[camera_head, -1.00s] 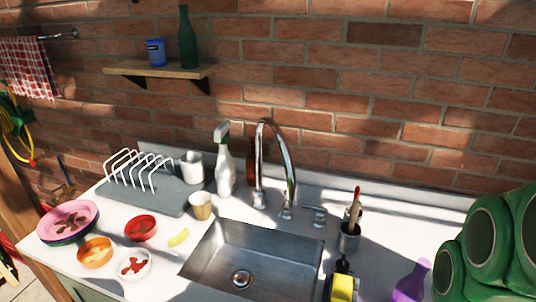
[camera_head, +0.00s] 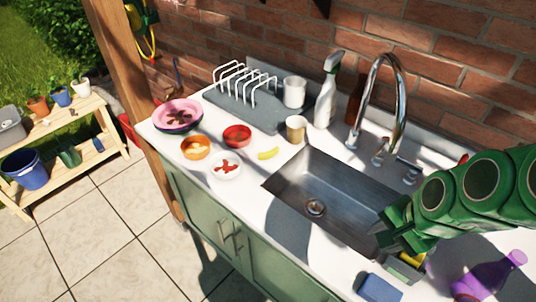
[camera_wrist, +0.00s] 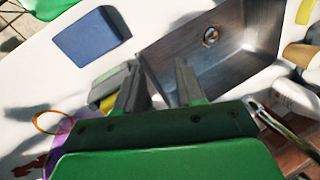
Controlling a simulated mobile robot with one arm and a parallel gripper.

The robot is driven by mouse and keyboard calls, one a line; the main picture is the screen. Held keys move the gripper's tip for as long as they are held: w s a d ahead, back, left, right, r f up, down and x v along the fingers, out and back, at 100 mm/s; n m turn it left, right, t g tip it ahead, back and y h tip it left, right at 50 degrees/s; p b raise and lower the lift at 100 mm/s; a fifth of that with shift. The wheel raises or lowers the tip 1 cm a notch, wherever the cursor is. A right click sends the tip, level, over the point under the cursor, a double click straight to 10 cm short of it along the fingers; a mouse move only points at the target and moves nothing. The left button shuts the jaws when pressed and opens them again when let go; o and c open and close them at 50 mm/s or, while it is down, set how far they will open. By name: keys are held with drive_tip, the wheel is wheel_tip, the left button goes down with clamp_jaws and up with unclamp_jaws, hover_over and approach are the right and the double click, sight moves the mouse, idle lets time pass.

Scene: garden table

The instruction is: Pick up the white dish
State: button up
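The white dish (camera_head: 225,175) is a small round bowl with red scraps in it. It sits upright on the white counter, left of the sink, near the front edge, in the head view. My gripper (camera_head: 388,240) is over the right front side of the sink, well to the right of the dish and apart from it. In the wrist view, my gripper's two fingers (camera_wrist: 160,82) stand apart with nothing held between them. I cannot make out the white dish in the wrist view.
An orange bowl (camera_head: 196,147), a red bowl (camera_head: 237,135), stacked pink plates (camera_head: 178,114) and a yellow peel (camera_head: 268,153) lie around the dish. The sink (camera_head: 330,190) and tall faucet (camera_head: 385,95) are to its right. A blue block (camera_head: 380,288) and purple bottle (camera_head: 490,278) are nearer me.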

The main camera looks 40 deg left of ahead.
sight(226, 166)
drive_tip(key=a+f+m+y, duration=0.1)
drive_tip(key=a, duration=0.6)
drive_tip(key=a+f+m+y, duration=0.1)
drive_tip(key=a+m+y, duration=0.1)
drive_tip(key=a, duration=0.4)
drive_tip(key=a+f+m+y, duration=0.1)
drive_tip(key=a, duration=0.6)
drive_tip(key=shift+a+f+m+y, duration=0.25)
drive_tip(key=shift+a+m+y, duration=0.1)
drive_tip(key=shift+m+y, duration=0.05)
drive_tip(key=s+a+f+m+y, duration=0.1)
drive_tip(key=s+a+m, duration=0.1)
drive_tip(key=a, duration=0.4)
drive_tip(key=s+a+m+y, duration=0.2)
drive_tip(key=a+m, duration=0.2)
drive_tip(key=a, duration=0.2)
drive_tip(key=s+a+f+m+y, duration=0.1)
drive_tip(key=a+m, duration=0.2)
drive_tip(key=a, duration=0.3)
drive_tip(key=shift+s+f+y, duration=0.3)
drive_tip(key=shift+s+y, duration=0.1)
drive_tip(key=shift+s+a+m, duration=0.1)
drive_tip(key=shift+a+m, duration=0.4)
drive_tip(key=shift+x, duration=3.2)
drive_tip(key=shift+a+f, duration=0.35)
drive_tip(key=shift+a, duration=0.3)
